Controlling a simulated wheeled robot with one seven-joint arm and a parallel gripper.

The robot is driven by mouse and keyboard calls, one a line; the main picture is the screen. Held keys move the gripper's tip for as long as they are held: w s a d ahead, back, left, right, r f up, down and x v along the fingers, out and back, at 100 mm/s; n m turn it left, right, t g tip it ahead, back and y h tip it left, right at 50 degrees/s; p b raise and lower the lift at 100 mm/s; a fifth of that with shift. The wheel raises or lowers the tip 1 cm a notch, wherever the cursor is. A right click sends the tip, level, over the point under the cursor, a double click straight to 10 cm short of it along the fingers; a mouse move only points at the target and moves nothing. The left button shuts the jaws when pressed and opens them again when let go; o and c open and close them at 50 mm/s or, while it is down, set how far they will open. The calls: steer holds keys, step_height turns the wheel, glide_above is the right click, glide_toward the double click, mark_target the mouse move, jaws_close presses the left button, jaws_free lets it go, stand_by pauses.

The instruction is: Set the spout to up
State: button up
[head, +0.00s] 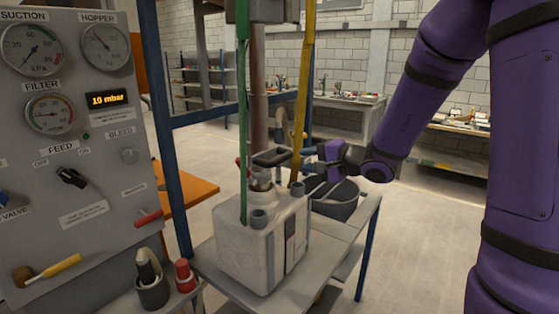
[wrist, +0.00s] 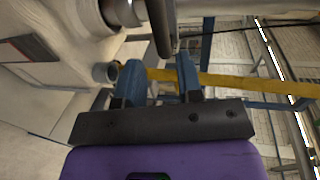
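In the head view a bent tan pipe (head: 284,126) behind the hoses may be the spout; I cannot tell for certain, nor how it is set. A dark bar-like handle (head: 272,157) lies roughly level above the white container (head: 262,240). In the wrist view a dark bar (wrist: 160,28), probably this handle, lies just beyond the fingertips. My gripper (head: 309,168) is just right of the handle. In the wrist view my gripper (wrist: 158,63) has its two blue fingers apart, with nothing clearly held. The yellow hose (wrist: 240,84) crosses behind the fingers.
A green hose (head: 243,120) and the yellow hose (head: 302,100) run down to the container. The gauge panel (head: 65,120) is at left. A blue frame post (head: 165,130) stands between panel and container. Open floor lies at right.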

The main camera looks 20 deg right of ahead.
mark_target(285, 158)
steer(key=x, duration=1)
steer(key=shift+w+a, duration=0.15)
steer(key=shift+w, duration=0.1)
jaws_close()
